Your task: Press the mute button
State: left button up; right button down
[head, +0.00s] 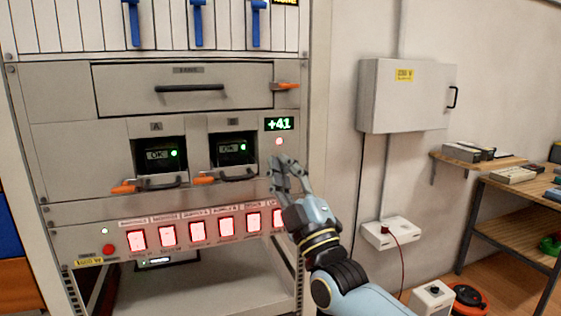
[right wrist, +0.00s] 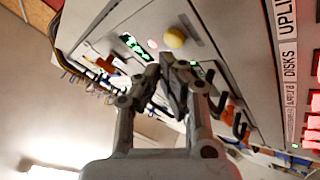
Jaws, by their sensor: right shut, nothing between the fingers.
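A round yellow button (right wrist: 174,38), which looks like the mute button, sits on the rack's grey front in the right wrist view. It is in line with a small red light (right wrist: 152,43) and a green display (right wrist: 135,47). No label on it can be read. In the head view the display (head: 279,124) reads +41 with the red light (head: 279,141) below; the yellow button is hidden there behind my fingers. My right gripper (head: 284,162) is shut and empty in front of this panel. In the right wrist view its fingertips (right wrist: 172,84) appear apart from the button.
A row of lit red-white switches (head: 197,230) runs below, with a red button (head: 108,249) at its left. Two bays with orange-tipped handles (head: 203,181) are left of my gripper. A grey wall box (head: 405,97) and wooden shelves (head: 515,205) stand right.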

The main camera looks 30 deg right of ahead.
jog(key=shift+w, duration=0.2)
dwell(0.5)
jog(key=shift+w+d, duration=0.15)
jog(key=shift+w, duration=0.1)
jog(key=shift+w, duration=0.35)
dwell(0.5)
jog(key=shift+s, duration=0.1)
jog(key=shift+s+p, duration=0.45)
jog(key=shift+s, duration=0.25)
jog(key=s+p, duration=0.1)
jog(key=s, duration=0.1)
jog(key=s+a+p, duration=0.1)
jog(key=s, duration=0.2)
jog(key=shift+a, duration=0.2)
